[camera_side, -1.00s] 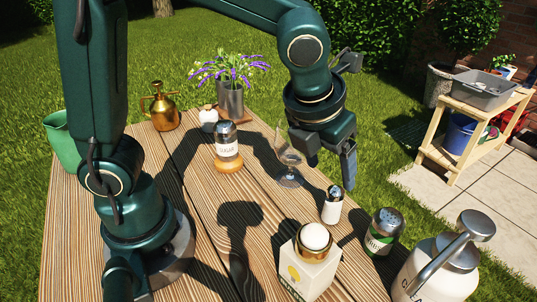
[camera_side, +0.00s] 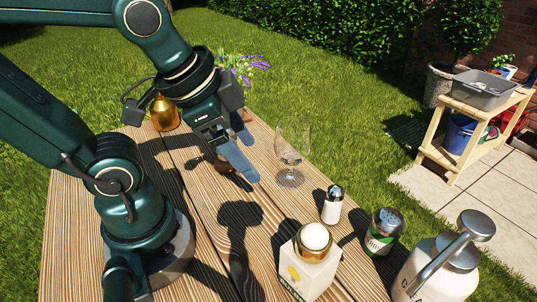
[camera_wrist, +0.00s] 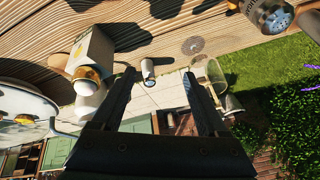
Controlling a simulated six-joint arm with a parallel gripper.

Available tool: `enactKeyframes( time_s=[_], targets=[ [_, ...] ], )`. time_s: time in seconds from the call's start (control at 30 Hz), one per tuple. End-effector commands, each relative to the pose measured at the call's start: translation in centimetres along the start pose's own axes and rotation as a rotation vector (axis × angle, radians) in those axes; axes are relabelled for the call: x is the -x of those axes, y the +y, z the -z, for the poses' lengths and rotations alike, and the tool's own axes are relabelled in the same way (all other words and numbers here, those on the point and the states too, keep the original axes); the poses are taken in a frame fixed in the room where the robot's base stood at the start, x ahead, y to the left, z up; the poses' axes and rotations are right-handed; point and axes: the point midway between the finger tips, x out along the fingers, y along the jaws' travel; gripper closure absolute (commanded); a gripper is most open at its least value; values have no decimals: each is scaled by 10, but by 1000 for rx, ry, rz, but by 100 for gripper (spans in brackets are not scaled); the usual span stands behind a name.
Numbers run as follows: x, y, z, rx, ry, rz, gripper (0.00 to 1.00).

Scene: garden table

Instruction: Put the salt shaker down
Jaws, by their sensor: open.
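The salt shaker, small and white with a metal cap (camera_side: 332,207), stands upright on the wooden table (camera_side: 205,240) near its right edge. It also shows in the wrist view (camera_wrist: 148,69), ahead of my fingers. My gripper (camera_side: 238,165) is open and empty above the table, to the left of the shaker and apart from it. The space between its two fingers shows empty in the wrist view (camera_wrist: 159,76).
A clear glass (camera_side: 292,145) stands behind the shaker. A green-labelled shaker (camera_side: 383,232), a cream carton with a gold-ringed top (camera_side: 305,272) and a white canister (camera_side: 440,272) stand in front. A brass can (camera_side: 163,112) and purple flowers (camera_side: 243,67) are at the back.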

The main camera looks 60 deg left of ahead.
Motion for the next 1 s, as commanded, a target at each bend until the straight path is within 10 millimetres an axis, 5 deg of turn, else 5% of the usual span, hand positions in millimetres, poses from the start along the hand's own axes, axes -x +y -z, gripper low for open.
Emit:
enactKeyframes(
  time_s=[0.1,0.27,1.0],
  targets=[
    [1,2,-10,255,17,3,24],
    [1,4,-16,417,25,0,24],
    [1,4,-16,432,25,0,24]
  ],
)
